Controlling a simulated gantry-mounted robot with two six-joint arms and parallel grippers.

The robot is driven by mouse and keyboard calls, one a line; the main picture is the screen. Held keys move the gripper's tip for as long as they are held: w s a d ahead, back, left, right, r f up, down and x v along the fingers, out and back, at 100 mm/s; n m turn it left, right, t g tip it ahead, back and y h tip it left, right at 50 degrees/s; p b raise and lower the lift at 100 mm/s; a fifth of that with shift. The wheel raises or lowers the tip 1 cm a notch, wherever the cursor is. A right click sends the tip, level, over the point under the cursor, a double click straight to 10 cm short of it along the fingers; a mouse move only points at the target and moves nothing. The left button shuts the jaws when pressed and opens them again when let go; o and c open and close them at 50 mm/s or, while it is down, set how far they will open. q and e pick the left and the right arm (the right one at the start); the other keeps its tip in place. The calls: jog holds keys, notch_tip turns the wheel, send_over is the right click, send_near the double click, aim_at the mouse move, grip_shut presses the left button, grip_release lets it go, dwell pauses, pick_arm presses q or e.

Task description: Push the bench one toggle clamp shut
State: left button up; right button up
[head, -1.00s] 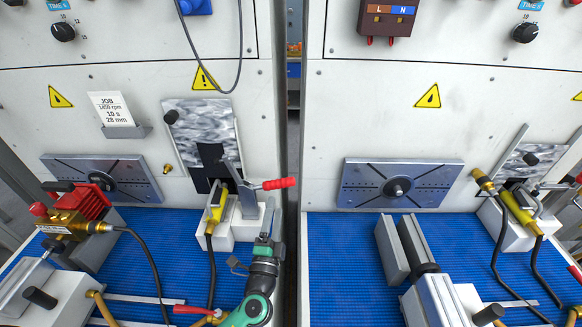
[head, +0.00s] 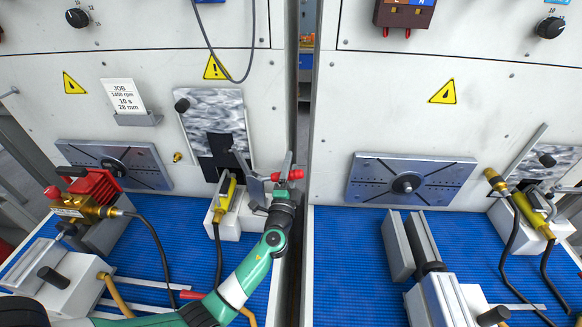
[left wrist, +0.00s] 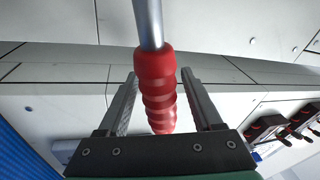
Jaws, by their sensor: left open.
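The bench one toggle clamp (head: 257,189) stands on a white block (head: 228,226) at the right side of the left bench. In the left wrist view the ribbed red grip (left wrist: 157,92) hangs on a grey metal lever (left wrist: 149,22). My left gripper (head: 285,180) is at the red grip. In the wrist view its two fingers (left wrist: 157,85) are apart, one on each side of the grip, with gaps visible. My right gripper is not in view.
A yellow connector (head: 226,194) with a black cable lies in the block beside the clamp. A red and brass pump (head: 88,195) stands at left. A vise (head: 437,280) stands on the right bench.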

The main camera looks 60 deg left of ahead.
pick_arm(q)
grip_shut()
dwell(1.3)
